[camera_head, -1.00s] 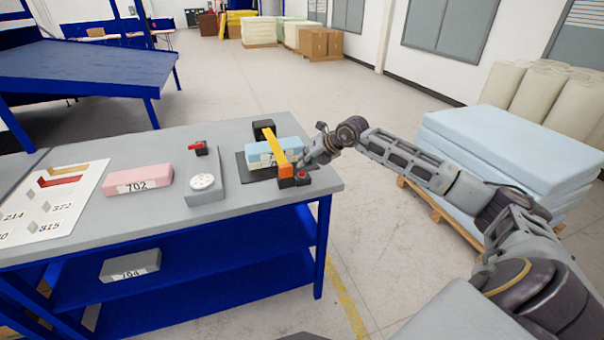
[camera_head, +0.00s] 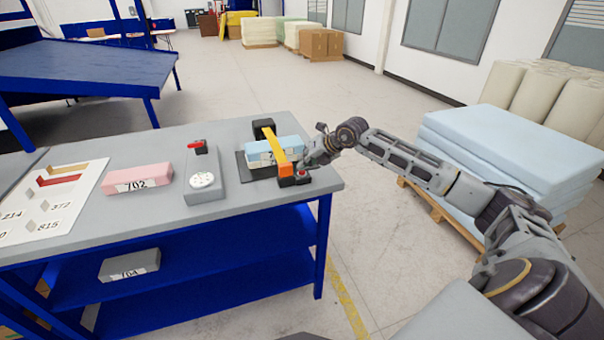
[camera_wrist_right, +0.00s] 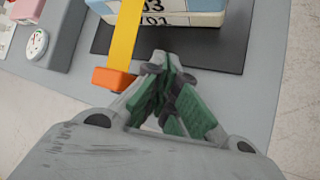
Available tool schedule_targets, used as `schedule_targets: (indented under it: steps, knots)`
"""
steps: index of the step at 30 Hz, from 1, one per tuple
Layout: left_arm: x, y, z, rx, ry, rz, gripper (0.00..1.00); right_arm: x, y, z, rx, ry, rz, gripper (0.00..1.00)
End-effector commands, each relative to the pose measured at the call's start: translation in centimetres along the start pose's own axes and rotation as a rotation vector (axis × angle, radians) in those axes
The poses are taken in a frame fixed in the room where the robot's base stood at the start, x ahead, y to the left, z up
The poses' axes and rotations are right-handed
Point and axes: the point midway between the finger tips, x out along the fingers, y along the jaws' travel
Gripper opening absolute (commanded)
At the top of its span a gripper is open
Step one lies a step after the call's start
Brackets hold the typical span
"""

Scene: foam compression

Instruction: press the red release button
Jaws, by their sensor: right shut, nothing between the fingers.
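The red release button (camera_head: 302,173) sits on a small black base at the front right of the press, beside the orange end of its yellow bar (camera_head: 272,142). The bar lies across a light blue foam block (camera_head: 262,151) on a dark plate. My right gripper (camera_head: 307,164) is shut and empty, just behind and above the button; I cannot tell any contact. In the right wrist view, the closed green-padded fingers (camera_wrist_right: 163,62) point toward the plate near the blue block (camera_wrist_right: 170,12). The button is not visible there. My left gripper is not in view.
A grey box with a round white dial (camera_head: 202,180) and a red switch (camera_head: 197,144) stands left of the press. A pink foam block (camera_head: 137,179) and a printed board (camera_head: 50,205) lie further left. The table's right edge is close to the press.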

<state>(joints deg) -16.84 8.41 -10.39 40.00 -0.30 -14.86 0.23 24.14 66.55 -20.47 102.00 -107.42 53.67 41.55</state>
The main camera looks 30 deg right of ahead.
Motion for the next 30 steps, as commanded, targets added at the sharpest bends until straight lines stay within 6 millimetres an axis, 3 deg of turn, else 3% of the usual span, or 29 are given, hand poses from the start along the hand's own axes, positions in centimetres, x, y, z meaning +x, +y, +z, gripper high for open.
schedule_targets:
  steps: [10, 30]
  knots:
    - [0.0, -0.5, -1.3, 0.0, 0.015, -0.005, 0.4, 0.0, 0.0, 0.0, 0.0, 0.0, 0.0, 0.0]
    - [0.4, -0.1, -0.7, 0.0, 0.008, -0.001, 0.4, 0.3, -0.2, -0.2, 0.0, 0.0, 0.0, 0.0]
